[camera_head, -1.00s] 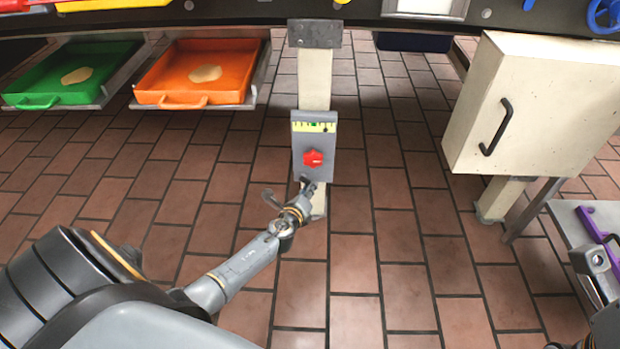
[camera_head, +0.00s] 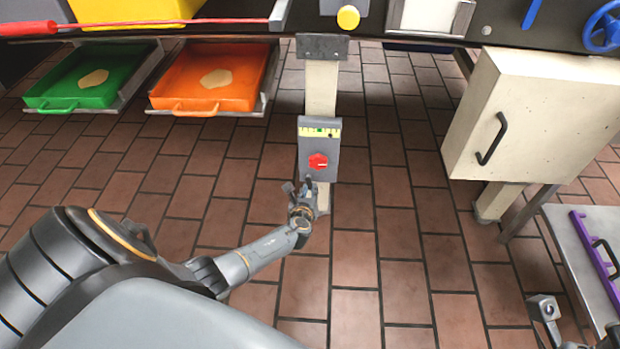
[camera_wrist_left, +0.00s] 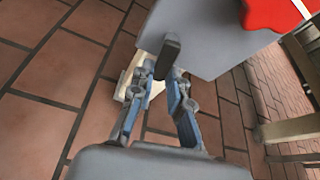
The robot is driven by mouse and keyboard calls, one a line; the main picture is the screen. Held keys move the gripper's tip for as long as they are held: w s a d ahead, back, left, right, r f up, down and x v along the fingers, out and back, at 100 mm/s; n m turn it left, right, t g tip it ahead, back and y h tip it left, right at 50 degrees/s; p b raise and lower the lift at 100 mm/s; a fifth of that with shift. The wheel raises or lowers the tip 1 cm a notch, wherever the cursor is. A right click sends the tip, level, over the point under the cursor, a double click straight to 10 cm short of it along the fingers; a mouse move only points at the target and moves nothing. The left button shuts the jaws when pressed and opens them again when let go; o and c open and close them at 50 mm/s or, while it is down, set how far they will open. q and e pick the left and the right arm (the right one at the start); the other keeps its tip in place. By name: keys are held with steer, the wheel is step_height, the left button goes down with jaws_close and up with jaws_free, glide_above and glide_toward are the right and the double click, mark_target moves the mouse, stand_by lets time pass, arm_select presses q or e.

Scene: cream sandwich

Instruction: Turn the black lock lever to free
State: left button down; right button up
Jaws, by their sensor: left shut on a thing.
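The grey lock box (camera_head: 319,135) is fixed to a cream post in the head view, with a red knob (camera_head: 318,161) on its front. In the left wrist view the box (camera_wrist_left: 205,35) is close, and the red knob (camera_wrist_left: 275,12) shows at the top right. The black lock lever (camera_wrist_left: 168,52) sticks out from the box's lower part, between the fingertips of my left gripper (camera_wrist_left: 166,80). That gripper (camera_head: 303,190) is shut on the lever, just below the box in the head view. My right gripper (camera_head: 544,318) is at the bottom right, away from the box; its jaws are unclear.
A green tray (camera_head: 55,100) and an orange tray (camera_head: 170,90) hang under the counter on the left. A cream cabinet (camera_head: 560,110) with a black handle stands right. A purple bar (camera_head: 592,255) lies on a grey table. Tiled floor around the post is clear.

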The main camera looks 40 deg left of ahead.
stand_by(0.3)
arm_select(q)
steer(key=c, duration=1.3)
jaws_free()
steer(key=v, duration=1.2)
